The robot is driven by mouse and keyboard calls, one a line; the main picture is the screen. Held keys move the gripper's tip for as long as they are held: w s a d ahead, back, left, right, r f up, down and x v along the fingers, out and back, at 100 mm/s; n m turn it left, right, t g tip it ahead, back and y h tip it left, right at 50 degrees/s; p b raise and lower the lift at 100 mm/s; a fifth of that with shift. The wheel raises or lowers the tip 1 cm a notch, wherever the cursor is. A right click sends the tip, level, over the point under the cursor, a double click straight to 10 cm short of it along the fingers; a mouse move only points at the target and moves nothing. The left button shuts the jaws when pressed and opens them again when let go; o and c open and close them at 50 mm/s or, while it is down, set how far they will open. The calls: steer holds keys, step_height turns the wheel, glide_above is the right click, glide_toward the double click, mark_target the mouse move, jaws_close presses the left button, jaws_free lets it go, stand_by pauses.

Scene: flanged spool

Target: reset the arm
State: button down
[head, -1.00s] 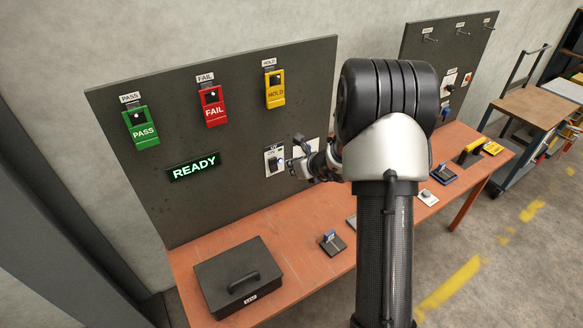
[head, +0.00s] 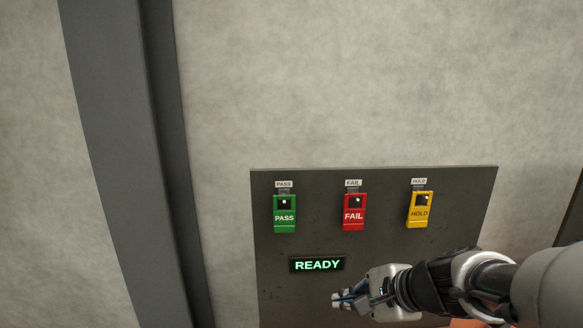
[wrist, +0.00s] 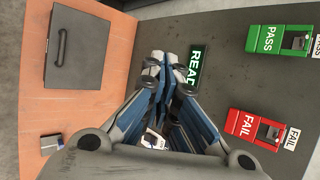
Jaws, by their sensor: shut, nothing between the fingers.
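My gripper (head: 340,299) is in the lower part of the head view, in front of the dark panel (head: 280,301) and just below the lit READY sign (head: 317,265). My arm reaches in from the lower right. In the wrist view my gripper (wrist: 160,75) has its fingers together with nothing held. Its fingertips overlap the edge of the READY sign (wrist: 197,68) in that picture; I cannot tell the distance to the panel.
Green PASS (head: 285,215), red FAIL (head: 354,213) and yellow HOLD (head: 419,211) tags hang on the panel above the sign. In the wrist view a dark box (wrist: 78,48) and a small dark item (wrist: 51,143) sit on the orange-brown bench (wrist: 110,100). A grey column (head: 110,140) stands left.

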steer(key=s+a+n+g+h+b, duration=0.25)
steer(key=s+n, duration=0.75)
steer(key=s, duration=0.5)
steer(key=s+d+f+n+h, duration=0.2)
steer(key=s+d+n, duration=0.3)
steer(key=s, duration=0.3)
steer(key=shift+s+f+n+h, duration=0.2)
steer(key=shift+f+n+h, duration=0.05)
steer(key=shift+n+h, duration=0.3)
